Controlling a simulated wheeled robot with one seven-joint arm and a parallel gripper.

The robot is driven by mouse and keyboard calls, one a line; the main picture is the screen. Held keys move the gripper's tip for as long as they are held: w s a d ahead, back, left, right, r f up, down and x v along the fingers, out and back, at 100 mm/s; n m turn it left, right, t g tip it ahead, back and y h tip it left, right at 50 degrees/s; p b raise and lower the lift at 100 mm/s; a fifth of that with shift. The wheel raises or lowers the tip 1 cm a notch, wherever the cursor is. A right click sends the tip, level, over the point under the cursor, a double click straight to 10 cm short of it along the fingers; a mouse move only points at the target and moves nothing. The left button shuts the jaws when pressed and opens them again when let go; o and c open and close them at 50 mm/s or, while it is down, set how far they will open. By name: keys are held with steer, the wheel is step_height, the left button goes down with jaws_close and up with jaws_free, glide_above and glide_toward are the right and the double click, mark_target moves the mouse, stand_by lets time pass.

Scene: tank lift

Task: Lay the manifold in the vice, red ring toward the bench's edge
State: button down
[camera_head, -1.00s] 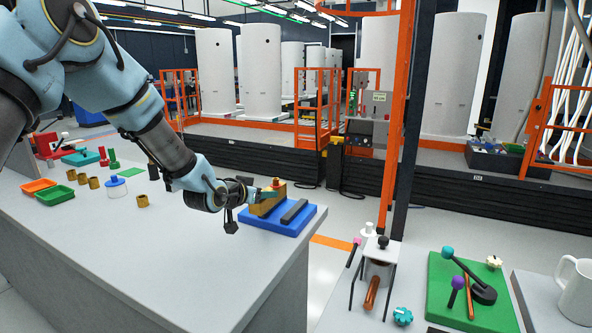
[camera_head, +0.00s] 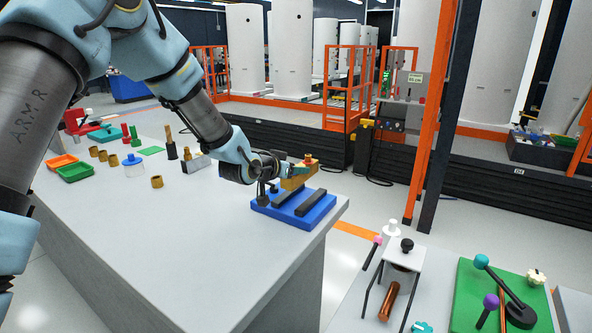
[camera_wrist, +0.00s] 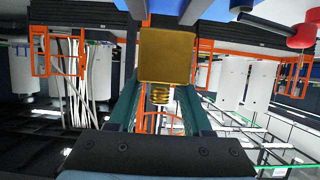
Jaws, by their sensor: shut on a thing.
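I take the blue base with two dark parallel bars (camera_head: 265,202) for the vice. The block shows just above and behind its bars; I cannot tell whether they touch. I cannot make out a red ring for sure.
The bench (camera_head: 200,235) is bare at the front. Brass cylinders (camera_head: 157,182), a blue-capped jar (camera_head: 133,168), green (camera_head: 75,172) and orange trays, and a red device (camera_head: 73,122) stand further left. A second table at lower right holds a green board (camera_head: 470,292) with levers.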

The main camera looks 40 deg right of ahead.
steer(key=shift+f+b, duration=1.9)
steer(key=shift+b, duration=0.05)
steer(key=shift+f+b, duration=0.9)
steer(key=shift+b, duration=0.4)
stand_by(0.4)
steer(key=c, duration=0.6)
jaws_free()
steer(key=shift+a, duration=0.1)
steer(key=shift+c, duration=0.2)
steer(key=o, duration=0.4)
steer(key=shift+f, duration=0.25)
steer(key=b+v, duration=0.2)
steer(key=v, duration=0.9)
steer(key=shift+r, duration=0.1)
